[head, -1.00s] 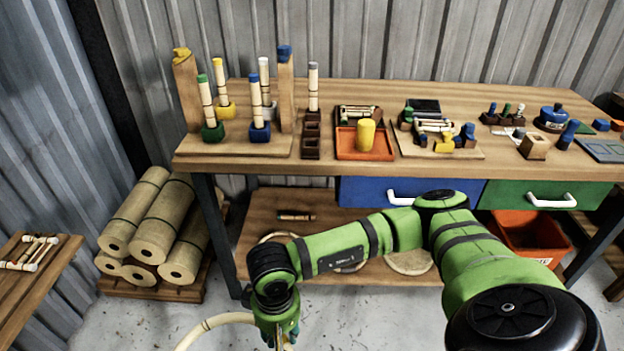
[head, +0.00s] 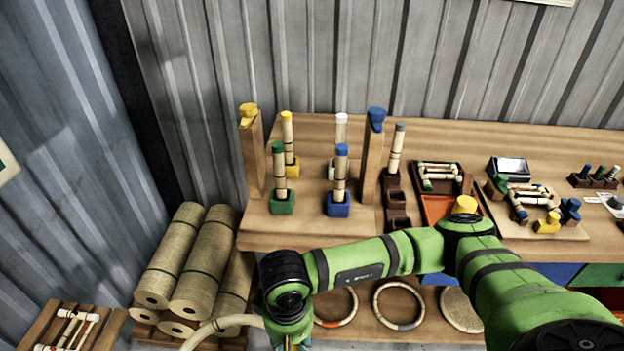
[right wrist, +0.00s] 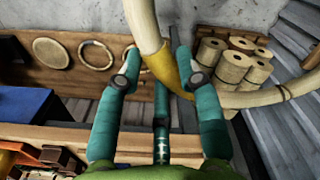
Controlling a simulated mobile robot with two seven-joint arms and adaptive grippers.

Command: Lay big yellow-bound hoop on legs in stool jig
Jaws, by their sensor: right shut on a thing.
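The big hoop (right wrist: 145,28) is pale rattan with a yellow binding (right wrist: 163,68). My right gripper (right wrist: 160,75) is shut on it at the binding in the right wrist view. In the head view only an arc of the hoop (head: 212,328) shows at the bottom, left of my right gripper (head: 290,343), in front of and below the bench edge. The stool jig (head: 305,228) is a board at the bench's left end. Upright legs stand in its green (head: 282,203), blue (head: 338,206), yellow and white sockets. My left gripper is out of view.
Tall posts with a yellow top (head: 250,155) and a blue top (head: 372,155) flank the legs. A dark socket row (head: 396,205) with one upright stick is just right. Smaller hoops (head: 398,305) lie on the lower shelf.

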